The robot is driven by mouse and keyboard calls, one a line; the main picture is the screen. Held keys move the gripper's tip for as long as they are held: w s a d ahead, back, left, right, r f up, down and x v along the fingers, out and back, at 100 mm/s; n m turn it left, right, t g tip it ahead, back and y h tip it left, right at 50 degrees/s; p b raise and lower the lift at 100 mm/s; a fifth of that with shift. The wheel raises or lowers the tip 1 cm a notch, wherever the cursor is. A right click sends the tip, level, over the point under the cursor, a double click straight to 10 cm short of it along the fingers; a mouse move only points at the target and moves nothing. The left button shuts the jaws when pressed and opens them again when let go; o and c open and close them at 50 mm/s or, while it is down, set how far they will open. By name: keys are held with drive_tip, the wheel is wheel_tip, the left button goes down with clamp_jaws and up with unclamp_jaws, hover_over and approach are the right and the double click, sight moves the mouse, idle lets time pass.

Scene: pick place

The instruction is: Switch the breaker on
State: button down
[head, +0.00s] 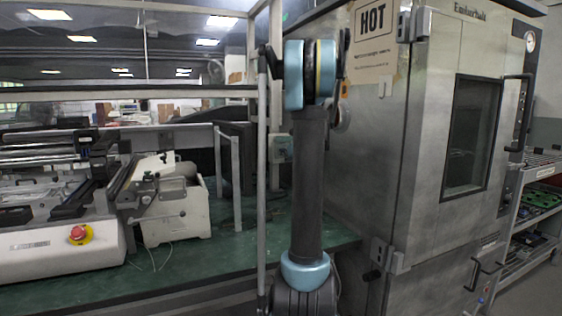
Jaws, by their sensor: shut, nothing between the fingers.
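A small light-grey box (281,148) is fixed by the post just left of my arm. It may be the breaker, but its lever and on or off position are too small to tell. My arm stands upright in the middle of the head view, in front of the workbench and the large metal oven. My gripper cannot be made out; the blue joint at the top of my arm and the dark parts around it hide what lies behind.
The metal oven (375,165) with a HOT sign (373,28) stands close on the right. A green bench (195,262) carries a white machine with a red stop button (78,235). A thin upright post (262,200) stands beside my arm. A shelf rack (535,205) is at far right.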

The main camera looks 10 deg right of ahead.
drive_tip(key=shift+s+r, duration=0.15)
drive_tip(key=shift+r, duration=0.7)
drive_tip(key=shift+r, duration=0.6)
drive_tip(key=shift+d, duration=0.1)
drive_tip(key=v, duration=1.1)
drive_tip(key=shift+s, duration=0.45)
